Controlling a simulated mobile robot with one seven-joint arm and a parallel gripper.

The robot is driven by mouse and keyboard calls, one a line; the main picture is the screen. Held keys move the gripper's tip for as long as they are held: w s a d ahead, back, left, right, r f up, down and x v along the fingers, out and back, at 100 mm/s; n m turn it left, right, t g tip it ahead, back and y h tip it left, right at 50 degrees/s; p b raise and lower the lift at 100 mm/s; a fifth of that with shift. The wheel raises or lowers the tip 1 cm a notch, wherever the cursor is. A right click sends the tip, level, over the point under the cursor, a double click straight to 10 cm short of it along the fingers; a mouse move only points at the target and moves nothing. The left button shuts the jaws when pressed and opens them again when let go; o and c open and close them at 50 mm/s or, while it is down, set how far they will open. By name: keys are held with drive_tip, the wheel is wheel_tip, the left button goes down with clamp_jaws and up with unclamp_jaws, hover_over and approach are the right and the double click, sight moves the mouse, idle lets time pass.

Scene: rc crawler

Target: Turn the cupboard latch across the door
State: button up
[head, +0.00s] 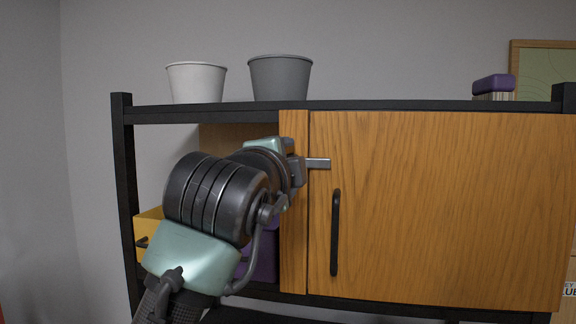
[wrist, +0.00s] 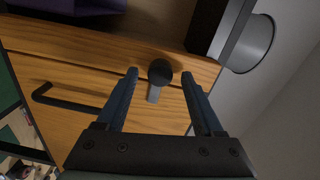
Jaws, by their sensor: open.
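The cupboard door (head: 440,210) is a shut wooden panel with a dark vertical handle (head: 335,232). The latch (head: 318,162) shows as a short grey bar lying level, reaching over the seam onto the door's left edge. In the wrist view the latch has a round dark knob (wrist: 160,71) on the wooden strip beside the door and a grey bar (wrist: 154,94) crossing the seam. My gripper (wrist: 160,75) is open, with one finger on each side of the knob, apparently not touching it. In the head view my gripper (head: 298,172) hides the knob.
A white pot (head: 196,82) and a grey pot (head: 280,78) stand on the shelf top (head: 400,105). A purple item (head: 494,84) lies at the right. Left of the strip is an open bay with a yellow box (head: 147,238) and a purple box (head: 265,255).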

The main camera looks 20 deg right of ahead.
drive_tip(key=shift+a, duration=0.1)
drive_tip(key=b+v, duration=0.4)
drive_tip(key=v, duration=0.8)
drive_tip(key=shift+s+a+b, duration=0.2)
drive_tip(key=shift+s+b, duration=0.15)
drive_tip(key=s+a+n+t+y, duration=0.5)
drive_tip(key=n+t, duration=0.1)
drive_tip(key=n, duration=0.5)
drive_tip(key=s+a+r+n+t+y, duration=0.1)
drive_tip(key=s+a+n+t+y, duration=0.3)
drive_tip(key=n, duration=0.8)
drive_tip(key=a+t, duration=0.2)
drive_tip(key=shift+s+t+y, duration=0.4)
drive_tip(key=shift+a+r, duration=0.1)
drive_tip(key=shift+r, duration=0.05)
